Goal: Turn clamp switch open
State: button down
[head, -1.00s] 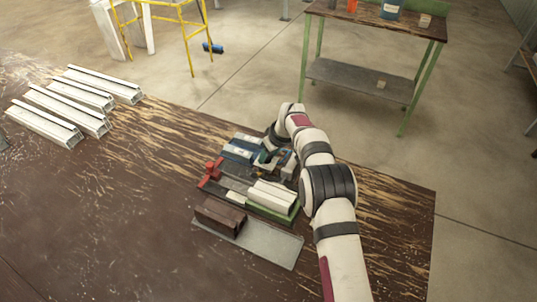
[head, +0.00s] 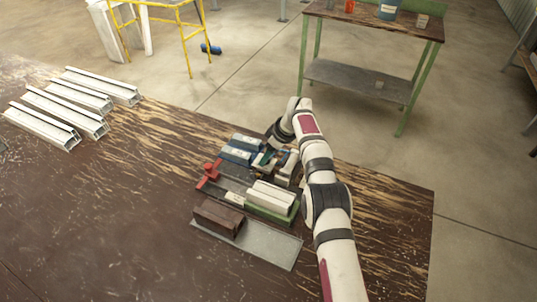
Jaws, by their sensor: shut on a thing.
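The clamp bench fixture sits near the far edge of the brown table. It has blue blocks (head: 241,149) at its back and a red handle-like part (head: 209,173) at its left. A white profile (head: 271,196) lies in the green-edged part (head: 268,213) at its front. My gripper (head: 266,160) is low at the back right of the fixture, beside the blue blocks. Its jaws are shut on a small part there, which seems to be the clamp switch. My wrist and the small scale hide the switch and its position.
Several white profiles (head: 77,97) lie at the table's far left. A brown block (head: 218,218) rests on a grey plate (head: 262,247) in front of the fixture. The table's left front is clear. A green-legged table (head: 372,82) and a yellow frame (head: 183,40) stand beyond.

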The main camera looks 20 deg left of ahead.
jog(key=shift+c, duration=1.4)
grip_release()
jog(key=v, duration=1.5)
jog(key=shift+r, duration=0.4)
